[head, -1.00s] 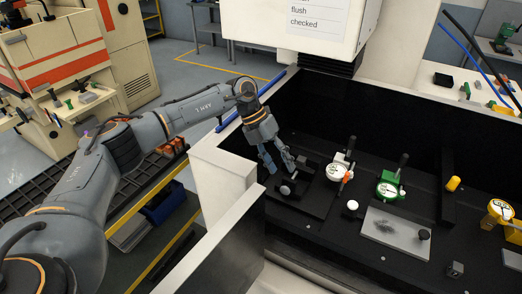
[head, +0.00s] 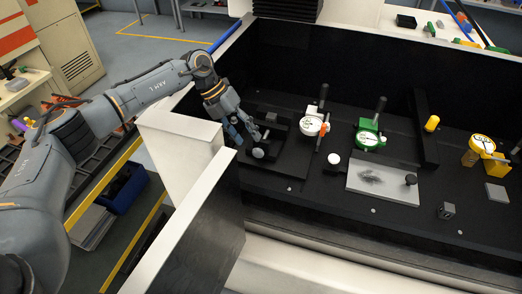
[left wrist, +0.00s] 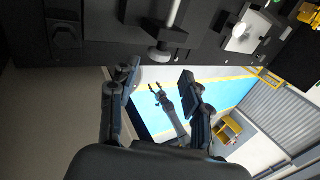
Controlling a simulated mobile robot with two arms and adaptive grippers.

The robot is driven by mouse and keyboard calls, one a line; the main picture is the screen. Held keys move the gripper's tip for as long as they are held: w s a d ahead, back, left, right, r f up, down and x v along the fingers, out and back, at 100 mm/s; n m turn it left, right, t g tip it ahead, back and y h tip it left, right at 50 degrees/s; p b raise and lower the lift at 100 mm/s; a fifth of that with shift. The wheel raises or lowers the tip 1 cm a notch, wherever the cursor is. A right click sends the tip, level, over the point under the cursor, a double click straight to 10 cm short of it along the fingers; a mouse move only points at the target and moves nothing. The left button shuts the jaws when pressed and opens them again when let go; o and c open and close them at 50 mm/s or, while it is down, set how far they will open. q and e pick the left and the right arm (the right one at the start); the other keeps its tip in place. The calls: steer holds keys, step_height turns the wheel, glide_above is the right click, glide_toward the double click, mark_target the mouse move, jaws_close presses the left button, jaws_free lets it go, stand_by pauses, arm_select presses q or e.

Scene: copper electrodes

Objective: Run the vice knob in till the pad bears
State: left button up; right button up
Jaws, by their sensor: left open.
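The vice (head: 275,125) is a dark block on a black plate at the left end of the machine bed. Its round grey knob (head: 258,153) faces the front left. My left gripper (head: 247,132) is open, just above and behind the knob in the head view, with its fingers pointing down. The pad's contact is not visible. A small grey gripper shape (left wrist: 159,92) shows far off; I cannot tell if it is mine.
A white-faced dial gauge (head: 312,126) and a green one (head: 370,139) stand right of the vice. A grey plate (head: 383,184) lies in front of them. A pale enclosure wall (head: 180,140) rises close left of my left gripper.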

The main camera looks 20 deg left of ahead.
mark_target(255, 149)
arm_select(q)
steer(key=b+x, duration=0.2)
steer(key=x, duration=0.2)
steer(key=shift+w+f, duration=0.1)
steer(key=shift+f, duration=0.3)
steer(key=shift+r, duration=0.2)
steer(key=shift+f, duration=0.1)
steer(key=shift+d+f, duration=0.15)
steer(key=shift+f, duration=0.05)
steer(key=c, duration=0.9)
steer(key=shift+c, duration=0.2)
